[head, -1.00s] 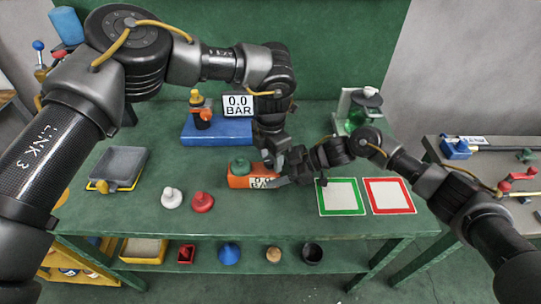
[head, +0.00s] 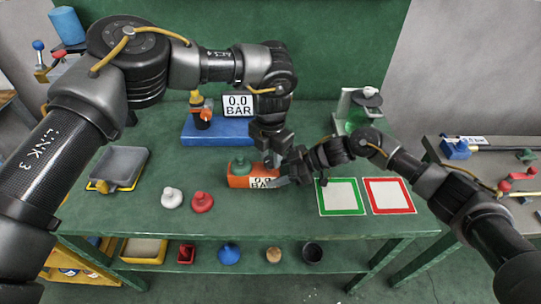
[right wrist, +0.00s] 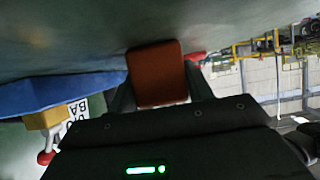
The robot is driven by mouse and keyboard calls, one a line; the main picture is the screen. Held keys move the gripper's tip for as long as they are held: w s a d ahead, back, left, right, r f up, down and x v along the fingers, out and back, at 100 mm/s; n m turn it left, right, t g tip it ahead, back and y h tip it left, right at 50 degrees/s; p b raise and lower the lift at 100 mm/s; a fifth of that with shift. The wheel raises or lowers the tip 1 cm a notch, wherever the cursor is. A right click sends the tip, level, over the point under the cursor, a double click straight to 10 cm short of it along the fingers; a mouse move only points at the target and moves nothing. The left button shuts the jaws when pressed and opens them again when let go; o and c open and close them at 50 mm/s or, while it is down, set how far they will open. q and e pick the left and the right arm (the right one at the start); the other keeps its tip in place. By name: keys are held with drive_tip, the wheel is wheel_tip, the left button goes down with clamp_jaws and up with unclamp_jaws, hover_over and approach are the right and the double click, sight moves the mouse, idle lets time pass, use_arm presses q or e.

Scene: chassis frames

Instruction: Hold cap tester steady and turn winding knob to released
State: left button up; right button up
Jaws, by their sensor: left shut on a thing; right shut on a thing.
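The cap tester is an orange box (head: 238,182) on the green table, with a "0.0 BAR" readout (head: 262,183) on its front, partly covered. A green cap (head: 240,165) sits on its left part. My right gripper (head: 287,178) is shut on the box at its right end; the right wrist view shows an orange-brown block (right wrist: 158,75) between its fingers. My left gripper (head: 270,158) points down over the right part of the box and is shut, apparently on the winding knob. The jaws hide the knob, so its setting cannot be seen.
A blue base (head: 215,132) with a "0.0 BAR" display (head: 238,105) stands behind. White (head: 172,197) and red (head: 202,201) caps stand at front left, near a grey tray (head: 120,165). Green-framed (head: 341,197) and red-framed (head: 389,196) pads at right are empty.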

sight(269, 159)
use_arm(q)
drive_tip(key=n, duration=0.5)
drive_tip(key=shift+w+n, duration=0.1)
drive_tip(key=shift+n, duration=0.2)
drive_tip(key=n, duration=0.4)
drive_tip(key=shift+a+n, duration=0.15)
drive_tip(key=shift+n, duration=0.25)
use_arm(e)
drive_tip(key=shift+s, duration=0.1)
use_arm(q)
drive_tip(key=o, duration=1)
drive_tip(key=shift+r, duration=0.1)
wheel_tip(269, 159, up, 12)
drive_tip(key=shift+f, duration=0.1)
